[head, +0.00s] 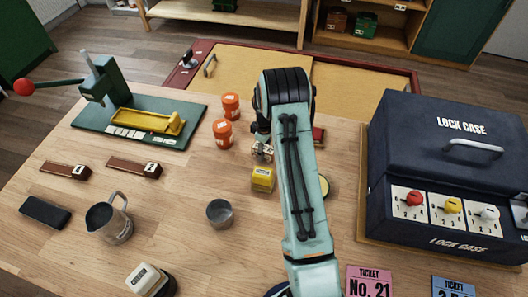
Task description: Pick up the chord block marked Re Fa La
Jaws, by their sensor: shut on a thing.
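My gripper (262,150) is near the middle of the table, at the left side of my arm. It is shut on a small pale block (262,154) with dark marks. The marks are too small to read, so I cannot tell whether they say Re Fa La. The fingers and arm hide part of this block. A yellow block (263,180) with a pale label stands just in front of the gripper.
Two orange jars (222,133) stand behind left, and a grey cup (219,213) in front. A metal pitcher (109,220) and dark brown blocks (135,167) are left. A green press (140,120) is back left. The dark lock case (445,180) fills the right.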

